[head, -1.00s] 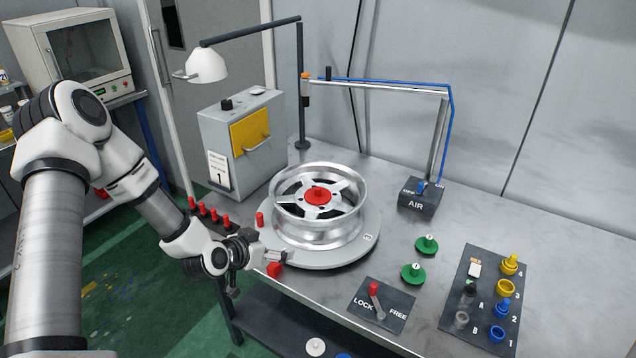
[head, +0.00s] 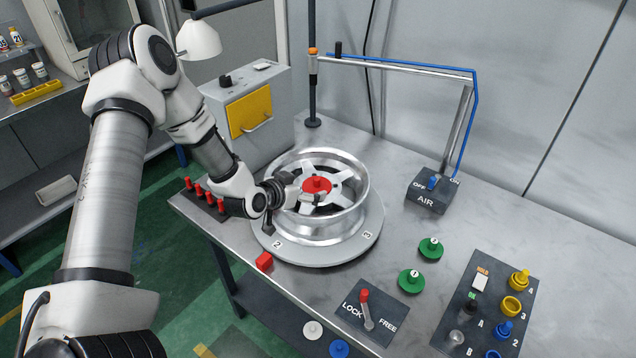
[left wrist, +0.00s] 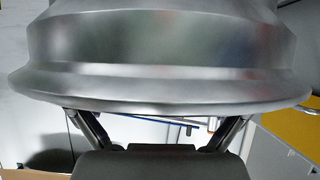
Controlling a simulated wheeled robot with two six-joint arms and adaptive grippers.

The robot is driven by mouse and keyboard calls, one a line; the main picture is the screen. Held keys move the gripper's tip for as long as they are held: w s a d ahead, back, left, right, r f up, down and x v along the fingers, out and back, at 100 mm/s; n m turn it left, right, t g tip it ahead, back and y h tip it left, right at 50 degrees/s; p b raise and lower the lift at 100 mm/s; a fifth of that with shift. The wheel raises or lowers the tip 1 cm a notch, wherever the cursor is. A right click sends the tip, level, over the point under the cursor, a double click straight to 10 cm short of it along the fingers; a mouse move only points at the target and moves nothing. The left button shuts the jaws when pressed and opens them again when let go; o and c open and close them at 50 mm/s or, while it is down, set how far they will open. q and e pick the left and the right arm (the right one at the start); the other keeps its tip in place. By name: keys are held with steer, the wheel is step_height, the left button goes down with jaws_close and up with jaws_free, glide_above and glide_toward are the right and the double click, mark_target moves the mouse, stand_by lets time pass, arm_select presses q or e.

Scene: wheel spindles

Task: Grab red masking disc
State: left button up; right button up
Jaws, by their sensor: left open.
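The red masking disc (head: 318,184) sits at the hub of a silver wheel rim (head: 318,226) and has a small raised red knob. My left gripper (head: 295,212) is open at the rim's near-left edge. In the head view one finger reaches over the wheel, left of and below the disc, and the other hangs outside the rim. In the left wrist view the wheel rim (left wrist: 160,60) fills the upper part, above my spread fingers (left wrist: 158,117). The disc is hidden there. I cannot tell whether the fingers touch the rim. My right gripper is out of view.
The wheel stands on a round numbered plate (head: 312,254). Several red pegs (head: 205,196) stand at the left. A LOCK/FREE lever (head: 366,306), green discs (head: 431,247) and a dark parts board (head: 484,300) are to the right. An air-line arm (head: 400,66) rises behind.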

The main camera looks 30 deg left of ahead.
mark_target(315, 185)
arm_select(q)
steer(key=x, duration=0.3)
steer(key=shift+w, duration=0.1)
steer(key=shift+w+f, duration=0.2)
steer(key=shift+w, duration=0.1)
steer(key=shift+s, duration=0.1)
steer(key=shift+s+a+r, duration=0.1)
steer(key=shift+s, duration=0.05)
steer(key=c, duration=1.2)
steer(key=shift+s, duration=0.1)
jaws_close()
